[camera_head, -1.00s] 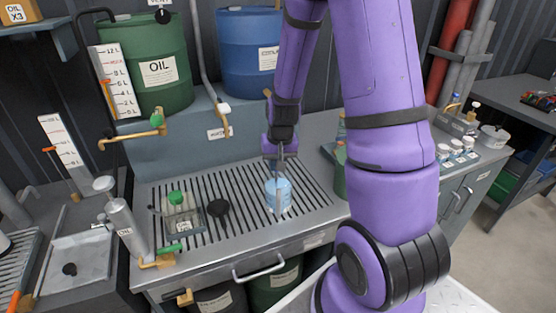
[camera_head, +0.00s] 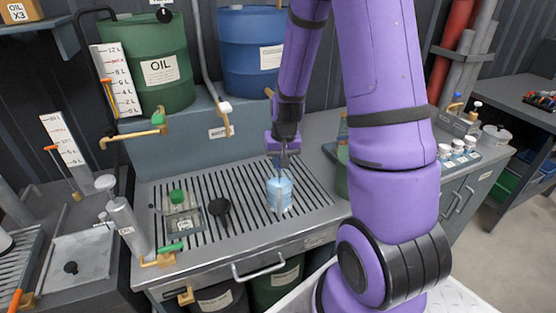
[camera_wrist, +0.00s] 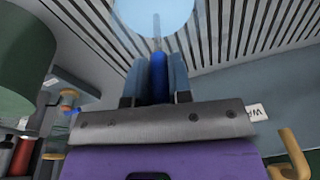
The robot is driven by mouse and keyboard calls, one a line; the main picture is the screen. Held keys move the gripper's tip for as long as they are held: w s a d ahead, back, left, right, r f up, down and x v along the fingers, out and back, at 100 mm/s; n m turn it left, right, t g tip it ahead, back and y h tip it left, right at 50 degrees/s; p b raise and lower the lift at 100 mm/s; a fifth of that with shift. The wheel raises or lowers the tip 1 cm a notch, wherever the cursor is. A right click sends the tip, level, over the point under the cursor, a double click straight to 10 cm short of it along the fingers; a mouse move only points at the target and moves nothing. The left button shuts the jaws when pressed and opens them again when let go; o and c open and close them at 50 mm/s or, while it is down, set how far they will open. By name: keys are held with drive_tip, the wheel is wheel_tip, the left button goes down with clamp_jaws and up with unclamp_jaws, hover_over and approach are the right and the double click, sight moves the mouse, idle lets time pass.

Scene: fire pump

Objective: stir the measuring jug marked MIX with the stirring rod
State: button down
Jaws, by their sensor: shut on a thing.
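The measuring jug (camera_head: 279,194) stands on the slatted drain grate and holds pale blue liquid. Its MIX marking is too small to read. My gripper (camera_head: 283,162) is above the jug, pointing down, shut on the stirring rod. In the wrist view the blue rod (camera_wrist: 159,75) sits between the two fingers of my gripper (camera_wrist: 159,78). Its thin far end runs into the pale blue of the jug (camera_wrist: 150,12) at the top of that view. How deep the rod's tip reaches is hidden.
The slatted grate (camera_head: 240,185) is largely clear around the jug. A black round object (camera_head: 219,207) and a small clear vessel with a green top (camera_head: 178,197) stand to the left. Green and blue drums (camera_head: 250,55) stand behind. A green container (camera_head: 342,172) is close to the right.

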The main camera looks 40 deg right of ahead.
idle(0.4)
wheel_tip(320, 180, up, 12)
drive_tip(key=w+d, duration=0.1)
drive_tip(key=shift+w+d, duration=0.3)
drive_tip(key=shift+d, duration=0.1)
idle(1.0)
idle(0.7)
drive_tip(key=shift+r, duration=2.45)
